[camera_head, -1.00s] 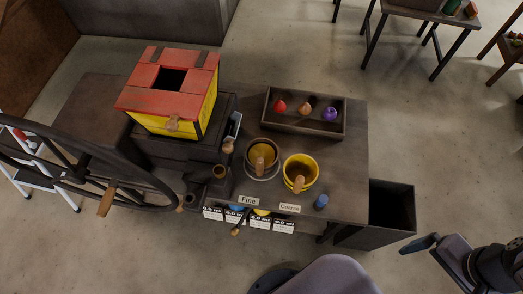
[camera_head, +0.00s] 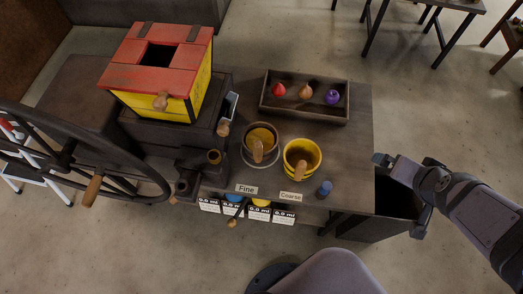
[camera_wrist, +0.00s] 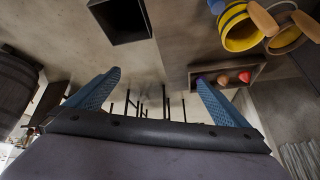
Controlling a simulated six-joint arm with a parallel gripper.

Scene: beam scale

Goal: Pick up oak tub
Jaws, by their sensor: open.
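A brown wooden tub (camera_head: 273,130) with a grey hoop, which looks like the oak tub, stands on the bench behind the Fine label. In the wrist view the brown tub (camera_wrist: 283,42) is at the upper right edge, partly cut off, beside the yellow tub (camera_wrist: 239,35). My gripper (camera_head: 402,194) is open and empty, right of the bench and apart from both tubs; its blue fingers (camera_wrist: 158,78) show in the wrist view.
A dark tray (camera_head: 305,113) with red, tan and purple objects lies behind the tubs. A red and yellow hopper (camera_head: 190,100) and large wheel stand left. A blue object (camera_head: 325,188) is near the yellow tub. A dark open bin (camera_head: 365,228) stands below my gripper.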

